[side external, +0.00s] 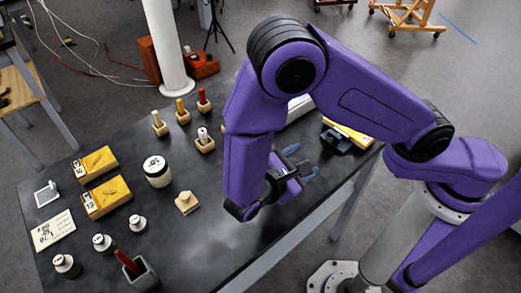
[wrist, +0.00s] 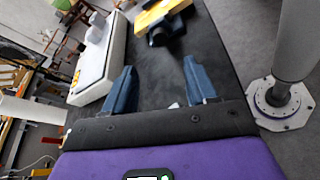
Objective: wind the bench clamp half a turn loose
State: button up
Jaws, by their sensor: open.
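A dark block-like thing (side external: 338,139), which looks like the bench clamp, sits near the right edge of the black table, against a yellow piece. It also shows at the top of the wrist view (wrist: 163,33), with a rounded dark end facing me. Its handle or screw cannot be made out clearly. My gripper (side external: 299,163) is over the table, apart from the dark block and on the near side of it.
The black table (side external: 215,235) has free room at its front middle. A white box (wrist: 107,62) lies left of the fingers, mostly behind my arm in the side view. Small wooden holders (side external: 205,142), a white jar (side external: 157,170) and yellow boxes (side external: 105,196) stand farther left.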

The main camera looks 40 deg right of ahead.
jog(key=shift+n, duration=0.3)
jog(key=v, duration=0.4)
jog(key=shift+w+a, duration=0.25)
jog(key=shift+a, duration=0.05)
jog(key=w+n+g, duration=0.3)
jog(key=n, duration=0.1)
jog(key=shift+w+a+f+h, duration=0.25)
jog(key=shift+w+a+h, duration=0.05)
jog(key=shift+w, duration=0.05)
jog(key=shift+w+f+n+g, duration=0.1)
jog(key=shift+w+n+g, duration=0.7)
jog(key=shift+w+n, duration=0.35)
jog(key=shift+w+d+f+n+g, duration=0.1)
jog(key=shift+w+n+g, duration=0.8)
jog(key=shift+n, duration=0.25)
